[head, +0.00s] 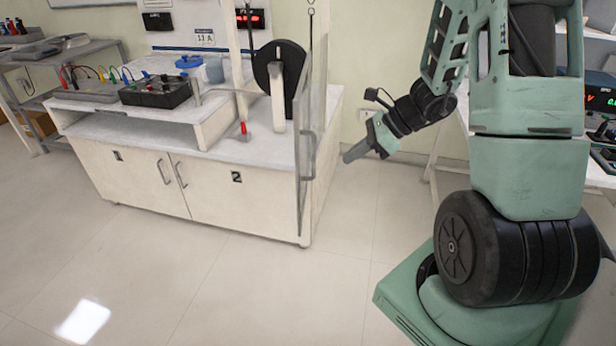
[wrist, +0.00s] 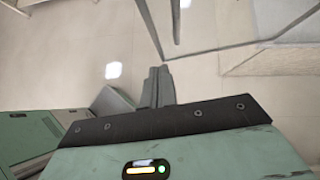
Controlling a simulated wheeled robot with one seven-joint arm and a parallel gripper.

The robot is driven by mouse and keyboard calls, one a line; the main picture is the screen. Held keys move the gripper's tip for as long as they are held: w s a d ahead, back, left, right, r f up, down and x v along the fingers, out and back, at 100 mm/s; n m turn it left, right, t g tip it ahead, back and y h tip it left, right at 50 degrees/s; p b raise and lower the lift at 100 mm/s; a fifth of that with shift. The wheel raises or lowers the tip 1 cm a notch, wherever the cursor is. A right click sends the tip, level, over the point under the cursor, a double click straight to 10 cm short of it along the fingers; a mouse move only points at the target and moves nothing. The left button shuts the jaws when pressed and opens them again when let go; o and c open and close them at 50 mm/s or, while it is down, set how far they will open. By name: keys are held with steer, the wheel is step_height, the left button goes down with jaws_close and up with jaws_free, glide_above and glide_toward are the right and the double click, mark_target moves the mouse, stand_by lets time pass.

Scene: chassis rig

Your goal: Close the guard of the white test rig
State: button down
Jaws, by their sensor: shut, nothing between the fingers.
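The white test rig (head: 215,185) stands left of centre in the head view, with a black wheel (head: 268,75) on its top. Its clear guard (head: 301,150) is a tall framed panel at the rig's right end. It stands open, seen nearly edge-on, leaving the front of the wheel uncovered. A grey handle (head: 309,155) is on the panel. My gripper (head: 346,158) is right of the guard, apart from it, pointing left and slightly down. Its fingers are together and empty. In the wrist view the fingertips (wrist: 159,72) show below a thin edge that looks like the guard's.
A red-topped lever (head: 243,131) and a black box with leads (head: 155,91) are on the rig. A shelf (head: 20,95) stands at the far left. Another bench (head: 450,140) is behind my arm. The floor (head: 210,290) in front is clear.

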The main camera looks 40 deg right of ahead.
mark_target(299, 180)
steer(key=x, duration=0.3)
steer(key=a+r+x, duration=0.1)
steer(key=x, duration=0.2)
steer(key=w+x, duration=0.1)
steer(key=x, duration=0.3)
steer(key=shift+a+r, duration=0.15)
steer(key=shift+r, duration=0.15)
steer(key=shift+w+a+f, duration=0.1)
steer(key=shift+w+a, duration=0.3)
steer(key=shift+w, duration=0.05)
